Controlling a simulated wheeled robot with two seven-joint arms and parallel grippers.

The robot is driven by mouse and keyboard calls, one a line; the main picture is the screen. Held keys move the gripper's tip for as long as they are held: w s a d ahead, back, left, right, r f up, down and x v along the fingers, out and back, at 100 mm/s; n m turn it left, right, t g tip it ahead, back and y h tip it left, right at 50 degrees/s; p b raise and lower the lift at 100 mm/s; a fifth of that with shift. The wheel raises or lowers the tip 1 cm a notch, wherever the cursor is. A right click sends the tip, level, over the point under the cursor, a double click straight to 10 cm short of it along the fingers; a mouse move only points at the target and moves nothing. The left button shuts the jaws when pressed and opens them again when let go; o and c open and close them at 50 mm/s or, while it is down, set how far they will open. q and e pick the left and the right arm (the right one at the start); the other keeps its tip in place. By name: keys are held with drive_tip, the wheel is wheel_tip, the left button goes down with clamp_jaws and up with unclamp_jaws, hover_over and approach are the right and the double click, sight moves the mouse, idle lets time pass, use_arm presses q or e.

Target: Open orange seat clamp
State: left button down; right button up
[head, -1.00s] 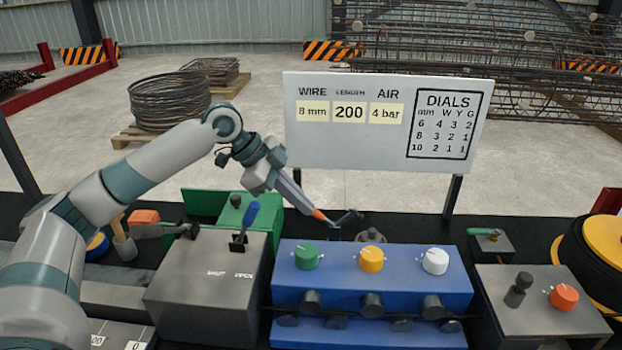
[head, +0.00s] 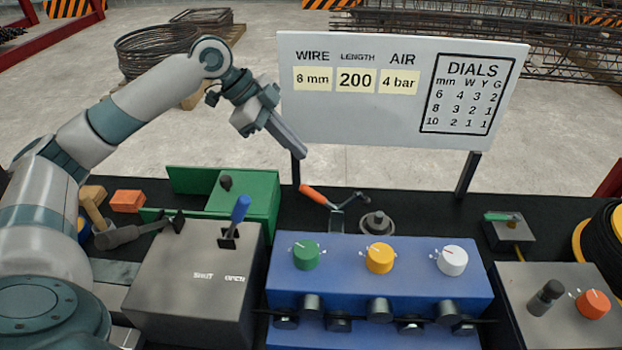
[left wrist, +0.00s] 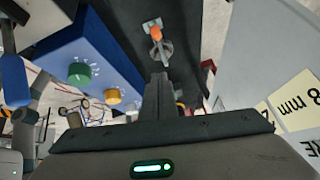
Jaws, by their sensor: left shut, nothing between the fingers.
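In the left wrist view the shut fingers (left wrist: 160,88) extend from the dark gripper body. My right gripper is not in view.
The blue box (head: 385,280) carries green, yellow and white dials. A grey box with a blue lever (head: 240,208) stands left of it, before a green machine (head: 247,200). A white sign (head: 350,120) rises behind the bench. A grey box with an orange knob (head: 593,304) is at right.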

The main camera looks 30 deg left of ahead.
use_arm(q)
drive_tip(key=p, duration=0.3)
hover_over(311, 191)
drive_tip(key=d, duration=0.3)
wheel_tip(311, 191, down, 8)
drive_tip(key=shift+w+a+f+p, duration=0.1)
drive_tip(key=shift+a+f+p, duration=0.7)
drive_tip(key=shift+a+f, duration=0.7)
drive_tip(key=shift+f, duration=0.15)
